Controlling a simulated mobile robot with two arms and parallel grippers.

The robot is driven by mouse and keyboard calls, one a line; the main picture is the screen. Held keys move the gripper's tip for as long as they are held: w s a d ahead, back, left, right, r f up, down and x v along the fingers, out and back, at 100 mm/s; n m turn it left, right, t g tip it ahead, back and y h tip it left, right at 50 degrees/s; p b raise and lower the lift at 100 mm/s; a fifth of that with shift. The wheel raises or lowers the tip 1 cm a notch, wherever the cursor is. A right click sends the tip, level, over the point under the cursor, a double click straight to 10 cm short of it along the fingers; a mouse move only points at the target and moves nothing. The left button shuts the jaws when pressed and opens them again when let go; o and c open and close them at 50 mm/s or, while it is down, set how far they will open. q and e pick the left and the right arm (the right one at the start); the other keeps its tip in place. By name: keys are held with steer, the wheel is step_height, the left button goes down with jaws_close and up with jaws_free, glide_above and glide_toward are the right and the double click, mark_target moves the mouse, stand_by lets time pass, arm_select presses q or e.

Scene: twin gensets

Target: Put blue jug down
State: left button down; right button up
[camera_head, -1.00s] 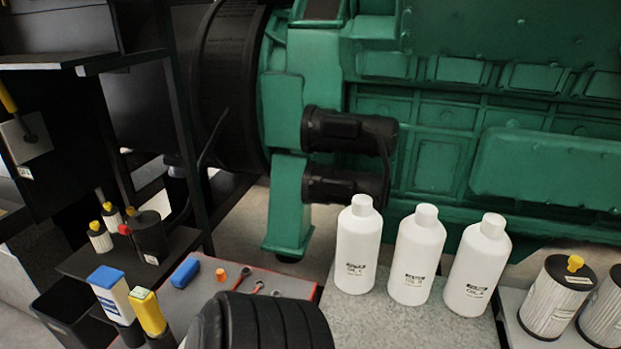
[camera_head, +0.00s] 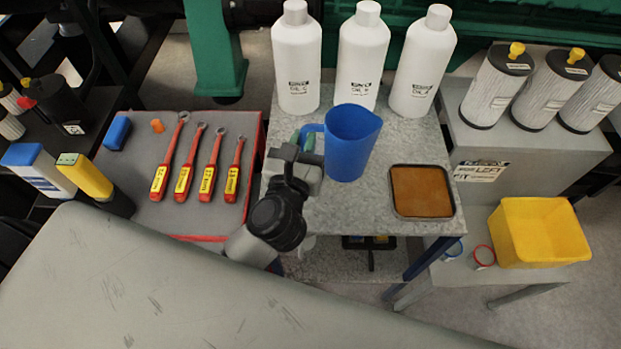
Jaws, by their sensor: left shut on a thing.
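The blue jug (camera_head: 350,142) is upright over the grey speckled table (camera_head: 330,212), in front of several white oil bottles. My left gripper (camera_head: 308,150) is shut on the jug's handle at its left side. The jug's base shows close to the table top, but I cannot tell whether it touches. My right gripper is not in view.
White oil bottles (camera_head: 362,58) stand along the table's back. A tray with a brown surface (camera_head: 422,191) lies right of the jug. Red-handled wrenches (camera_head: 184,180) lie on the mat at left. A yellow bin (camera_head: 540,232) stands at lower right. Bare table top shows in front of the jug.

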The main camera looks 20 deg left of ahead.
mark_target(339, 132)
arm_select(q)
steer(key=w+d+b, duration=0.1)
steer(key=w+d, duration=0.2)
steer(key=w+d+b, duration=0.1)
steer(key=shift+w+d+f+b, duration=0.15)
steer(key=shift+d+f+b, duration=0.15)
steer(key=shift+d+f, duration=0.1)
steer(key=shift+w+d, duration=0.2)
steer(key=shift+d, duration=0.1)
steer(key=shift+a, duration=0.1)
steer(key=s+a+f, duration=0.1)
steer(key=a+f, duration=0.2)
steer(key=s+a+f+b, duration=0.1)
steer(key=s+a+f, duration=0.1)
steer(key=a+f, duration=0.1)
steer(key=s+a+f, duration=0.1)
steer(key=a+f, duration=0.2)
steer(key=a, duration=0.1)
steer(key=shift+s+a+f+b, duration=0.15)
steer(key=shift+f+b, duration=0.2)
steer(key=shift+f, duration=0.4)
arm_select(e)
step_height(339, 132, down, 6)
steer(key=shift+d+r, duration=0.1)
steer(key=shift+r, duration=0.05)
arm_select(q)
steer(key=shift+f, duration=0.1)
